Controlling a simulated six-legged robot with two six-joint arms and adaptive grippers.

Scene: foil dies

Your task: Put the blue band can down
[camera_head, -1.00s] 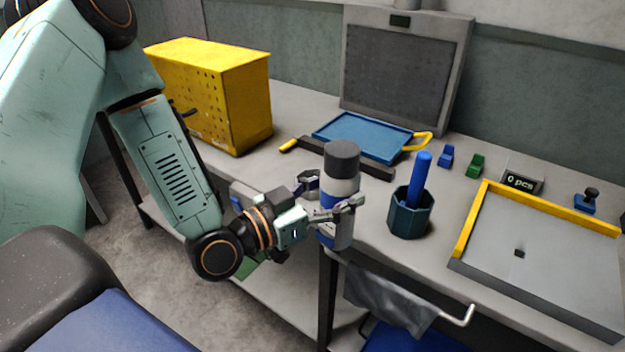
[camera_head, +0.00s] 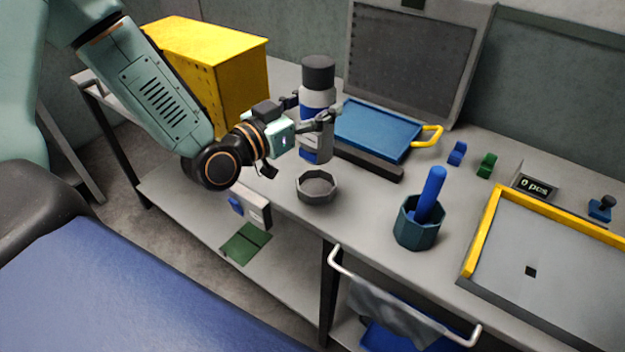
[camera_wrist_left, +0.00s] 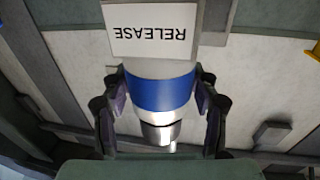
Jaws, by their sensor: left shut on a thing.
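The blue band can (camera_head: 317,97) is grey and white with blue bands and a dark cap. My left gripper (camera_head: 311,112) is shut around its middle and holds it upright over the bench, behind a grey eight-sided ring (camera_head: 317,187). I cannot tell whether the can's base touches the bench. In the left wrist view the can's blue band (camera_wrist_left: 160,92) sits between the fingers of my left gripper (camera_wrist_left: 158,100). A white card reading RELEASE (camera_wrist_left: 152,30) shows upside down beyond the band. My right gripper is not in view.
A yellow box (camera_head: 235,75) stands left of the can. A blue tray (camera_head: 375,130) and a dark bar (camera_head: 368,163) lie to its right. A dark green cup (camera_head: 417,232) with a blue stick and a yellow-edged tray (camera_head: 550,245) are farther right.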

